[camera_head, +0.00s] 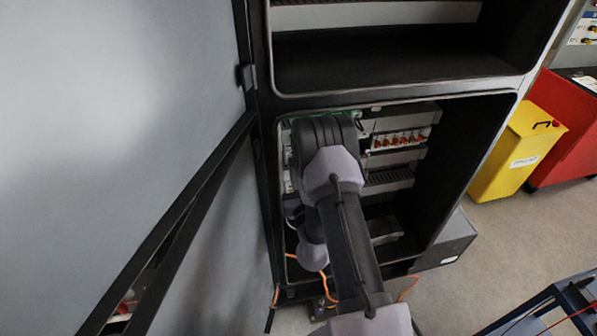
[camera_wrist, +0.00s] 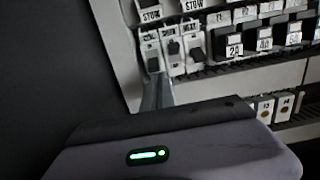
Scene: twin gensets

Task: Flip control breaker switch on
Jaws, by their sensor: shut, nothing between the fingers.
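In the wrist view a group of small white breakers with dark toggles sits on the panel: a left breaker (camera_wrist: 150,44), a middle breaker (camera_wrist: 173,50) and a right breaker (camera_wrist: 194,46). Their small labels are too blurred to tell which is the control breaker. My gripper (camera_wrist: 156,78) is shut and empty, its narrow grey fingertips just below the left breaker's toggle. I cannot tell whether they touch it. The left toggle's position is partly hidden by the fingertips. In the head view my arm reaches into the open cabinet and hides the gripper and these breakers.
In the head view a row of red-marked breakers (camera_head: 400,139) shows right of my arm. The open grey door (camera_head: 110,110) stands left; orange cables (camera_head: 322,284) hang low.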

